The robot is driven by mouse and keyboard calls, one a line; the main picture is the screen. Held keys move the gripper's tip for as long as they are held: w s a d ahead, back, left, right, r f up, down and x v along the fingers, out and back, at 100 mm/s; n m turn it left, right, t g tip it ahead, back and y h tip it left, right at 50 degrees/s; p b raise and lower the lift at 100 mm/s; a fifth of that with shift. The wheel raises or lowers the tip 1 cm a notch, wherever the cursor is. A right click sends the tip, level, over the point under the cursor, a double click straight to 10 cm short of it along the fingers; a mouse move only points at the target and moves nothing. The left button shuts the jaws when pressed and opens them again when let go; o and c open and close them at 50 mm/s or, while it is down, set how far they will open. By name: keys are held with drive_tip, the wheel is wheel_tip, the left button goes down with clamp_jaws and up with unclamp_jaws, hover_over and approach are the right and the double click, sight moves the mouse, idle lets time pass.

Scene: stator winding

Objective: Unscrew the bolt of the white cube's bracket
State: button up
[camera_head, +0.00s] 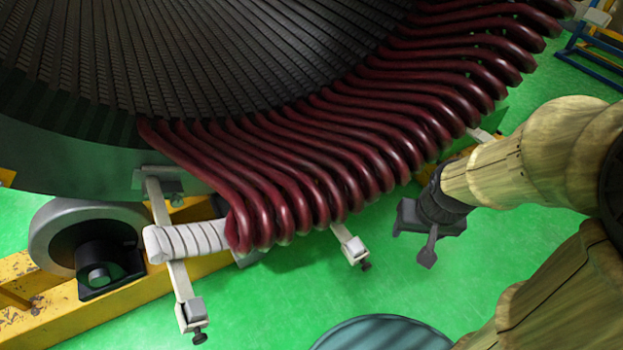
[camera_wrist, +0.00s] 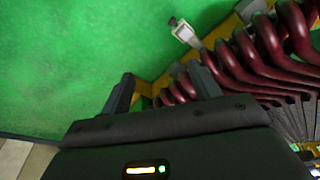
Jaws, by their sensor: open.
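A white bracket (camera_head: 344,235) hangs below the red coils, with a whitish cube (camera_head: 355,250) at its lower end and a dark bolt (camera_head: 366,264) sticking out. A similar bracket (camera_head: 180,280) at the left has a greyish cube (camera_head: 191,312) and a dark bolt (camera_head: 199,338). I cannot tell which cube is the task's. My gripper (camera_head: 412,240) is open and empty, apart from and to the right of the middle bracket. In the wrist view its two fingers (camera_wrist: 162,73) are spread, and a white cube (camera_wrist: 184,33) with a dark bolt (camera_wrist: 172,21) shows beyond them.
The dark stator with red coils (camera_head: 300,170) fills the upper part. A white wrapped roll (camera_head: 185,241) lies across the left bracket. A grey wheel (camera_head: 80,230) and yellow frame (camera_head: 60,310) stand at lower left.

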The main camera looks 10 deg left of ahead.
drive_tip(key=s+f+b+x, duration=0.1)
drive_tip(key=s+b+x, duration=0.2)
drive_tip(key=b+x, duration=1.1)
drive_tip(key=w+d+f+n+t+y+b, duration=0.1)
drive_tip(key=w+d+f+n+t+b, duration=0.15)
drive_tip(key=w+f+b, duration=0.7)
drive_tip(key=w+d+f+n+t+y+b, duration=0.15)
drive_tip(key=w+f+n+b, duration=0.35)
drive_tip(key=w+f, duration=0.75)
drive_tip(key=w+d+f+n+t+y+b, duration=0.1)
drive_tip(key=w+d+f+n+t+b, duration=0.15)
drive_tip(key=w+f+b, duration=0.85)
drive_tip(key=w+a+r+t+y+b, duration=0.1)
drive_tip(key=w+a+t+y+b, duration=0.1)
drive_tip(key=a, duration=1)
drive_tip(key=w+a+r+t+y+b, duration=0.1)
drive_tip(key=w+a+y, duration=0.4)
drive_tip(key=a, duration=0.7)
drive_tip(key=shift+w+a+r+t+b, duration=0.35)
drive_tip(key=shift+w+t+b, duration=0.2)
drive_tip(key=shift+t, duration=0.6)
drive_tip(key=shift+a+f+y, duration=0.1)
drive_tip(key=shift+a+y, duration=0.05)
drive_tip(key=shift+y, duration=0.1)
